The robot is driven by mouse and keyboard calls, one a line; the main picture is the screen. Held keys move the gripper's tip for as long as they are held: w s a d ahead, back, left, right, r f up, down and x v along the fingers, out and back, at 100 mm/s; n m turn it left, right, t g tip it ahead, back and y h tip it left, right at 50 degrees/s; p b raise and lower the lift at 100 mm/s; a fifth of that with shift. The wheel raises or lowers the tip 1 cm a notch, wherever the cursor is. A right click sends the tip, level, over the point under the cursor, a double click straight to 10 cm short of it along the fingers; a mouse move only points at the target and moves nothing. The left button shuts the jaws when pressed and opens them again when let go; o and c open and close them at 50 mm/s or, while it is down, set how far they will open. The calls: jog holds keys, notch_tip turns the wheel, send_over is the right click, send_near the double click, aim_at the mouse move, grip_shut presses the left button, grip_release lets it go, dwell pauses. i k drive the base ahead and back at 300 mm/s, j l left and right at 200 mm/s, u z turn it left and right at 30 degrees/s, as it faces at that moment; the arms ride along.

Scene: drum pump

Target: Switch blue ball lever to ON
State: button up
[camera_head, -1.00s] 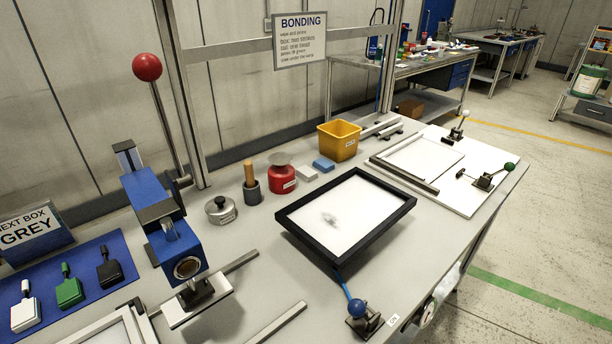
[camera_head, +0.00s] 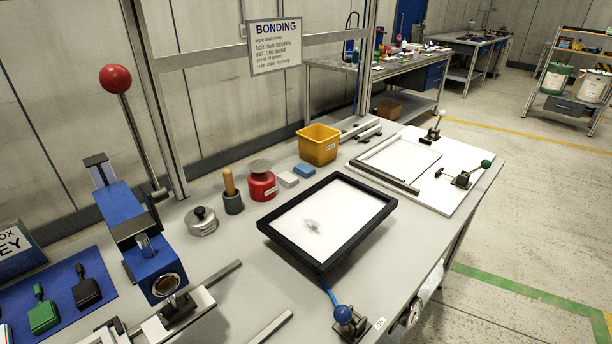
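The blue ball lever (camera_head: 343,314) stands at the front edge of the bench, just below the black-framed white panel (camera_head: 325,221). Its blue ball sits over a dark base, and a blue rod runs from near the ball up to the frame's lower corner. A small white ON label (camera_head: 380,323) lies to the right of the base. I cannot tell the lever's exact position. My gripper is not in view.
A blue press (camera_head: 143,240) with a red ball handle (camera_head: 115,78) stands at left. A white board with clamps (camera_head: 450,185) lies at right. Floor at right is clear.

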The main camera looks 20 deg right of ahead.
aim_at(343, 315)
jog(key=k+j+z, duration=0.2)
jog(key=k+j, duration=0.45)
jog(key=j, duration=0.15)
